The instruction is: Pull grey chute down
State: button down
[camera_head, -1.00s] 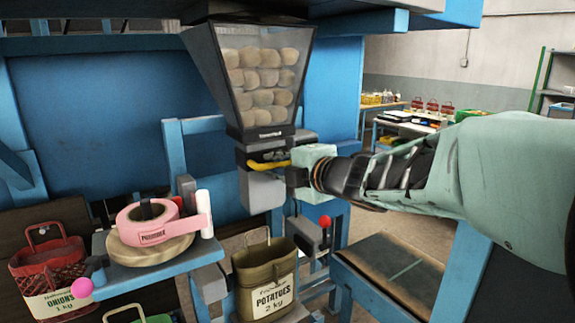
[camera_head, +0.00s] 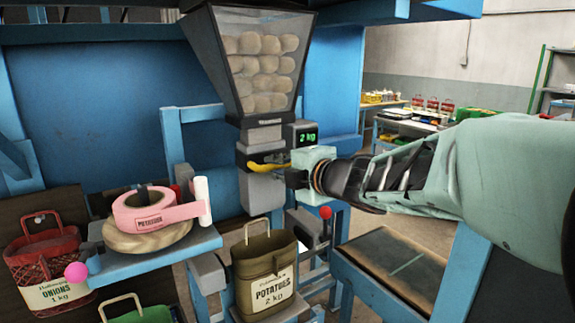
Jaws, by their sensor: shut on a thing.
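The grey chute (camera_head: 262,193) hangs under the clear hopper (camera_head: 262,65), which holds potatoes. A curved yellow bar (camera_head: 266,168) crosses its front near the top. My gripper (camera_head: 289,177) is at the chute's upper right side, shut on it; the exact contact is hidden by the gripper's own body. The open olive sack (camera_head: 265,282) marked "POTATOES 2 kg" stands upright below the chute, with a gap between them.
A green display (camera_head: 306,136) reads "2 kg" beside the hopper's base. A red-knobbed lever (camera_head: 325,213) stands right of the sack. Blue posts frame the station.

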jog(key=b, duration=1.1)
send_near(266, 212)
jog(key=x, duration=0.4)
jog(key=shift+w+a+f, duration=0.2)
jog(key=shift+w, duration=0.05)
jog(key=shift+f, duration=0.1)
jog(key=c, duration=2)
grip_release()
jog(key=shift+r, duration=0.3)
